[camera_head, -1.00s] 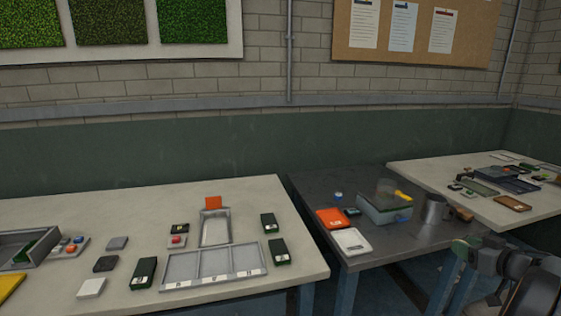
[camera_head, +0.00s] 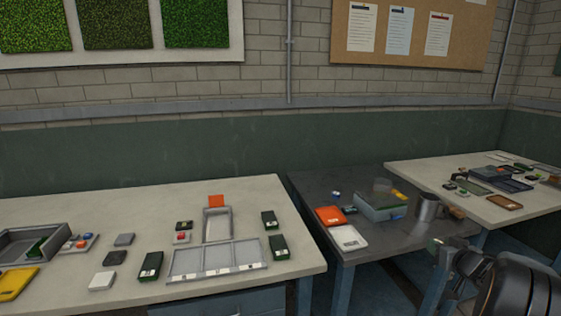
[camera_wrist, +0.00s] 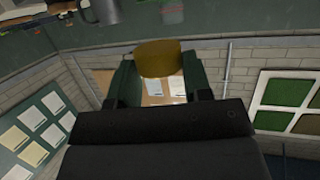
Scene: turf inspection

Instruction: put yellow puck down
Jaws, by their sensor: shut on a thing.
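The yellow puck (camera_wrist: 158,59) is a round yellow disc held between the two green-sided fingers of my gripper (camera_wrist: 158,75) in the wrist view. My gripper is shut on it, and the puck is in the air with the wall and notice board behind it. In the head view my gripper (camera_head: 437,246) is at the lower right, in front of the dark table (camera_head: 372,262). The puck cannot be made out there.
The dark table carries a metal mug (camera_head: 427,207), a clear-lidded box (camera_head: 380,208), a white scale (camera_head: 349,238) and an orange item (camera_head: 330,215). The left pale table (camera_head: 70,197) holds a three-part tray (camera_head: 217,260) and several blocks. Another pale table (camera_head: 440,180) stands at right.

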